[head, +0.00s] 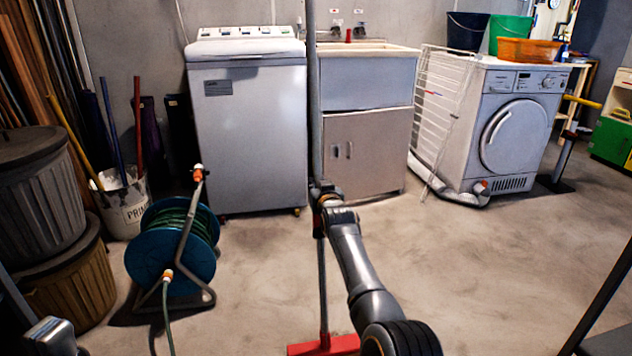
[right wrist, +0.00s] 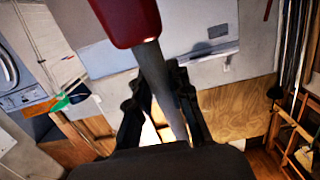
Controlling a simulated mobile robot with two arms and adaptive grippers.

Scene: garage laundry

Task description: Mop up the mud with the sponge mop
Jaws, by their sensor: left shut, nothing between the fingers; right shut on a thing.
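The sponge mop stands nearly upright in the head view, its grey pole (head: 314,90) running up past the top edge. Its red head (head: 324,345) is low at the bottom edge, partly cut off. My right gripper (head: 326,196) is shut around the pole at mid-height, in front of the sink cabinet. In the right wrist view the pole (right wrist: 165,90) passes between the fingers of my right gripper (right wrist: 160,95), with a red mop part (right wrist: 125,15) beyond. Part of my left gripper (head: 50,338) shows at the lower left, shut and empty. I cannot clearly make out mud.
A blue hose reel (head: 160,262), a bucket (head: 125,208) and ribbed bins (head: 42,195) stand at left. A washing machine (head: 250,130), sink cabinet (head: 365,155) and dryer (head: 475,140) with a white drying rack (head: 440,90) line the back. The concrete floor at right is open.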

